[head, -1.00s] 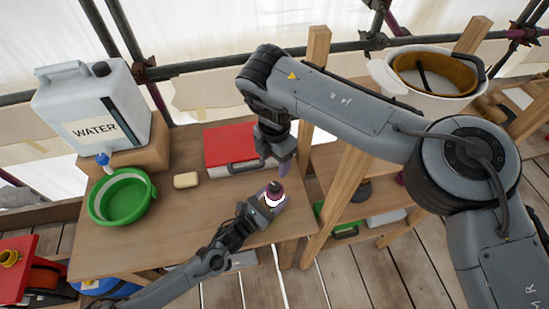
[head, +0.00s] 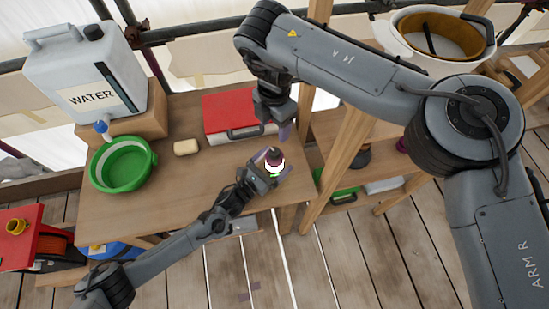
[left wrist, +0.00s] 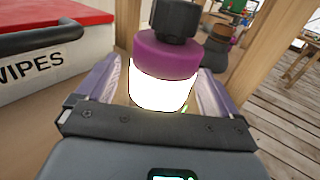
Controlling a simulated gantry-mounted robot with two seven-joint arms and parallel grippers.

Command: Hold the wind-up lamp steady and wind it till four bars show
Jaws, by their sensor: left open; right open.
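The wind-up lamp (head: 275,167) stands upright near the front right of the wooden bench. It has a purple top, a dark knob and a glowing white band; it also shows large in the left wrist view (left wrist: 165,82). Small green lights show low on the lamp, but I cannot count any bars. My left gripper (head: 272,164) is open, with one finger on each side of the lamp; I cannot tell whether they touch it. My right gripper (head: 285,133) is open and empty, just beyond and apart from the knob; its fingers overlap in the head view.
A red-lidded wipes box (head: 231,113) lies behind the lamp. A soap-like block (head: 186,147), a green basin (head: 122,165) and a water container (head: 85,75) are further left. A wooden post (head: 345,150) stands close on the right. The bench's middle is clear.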

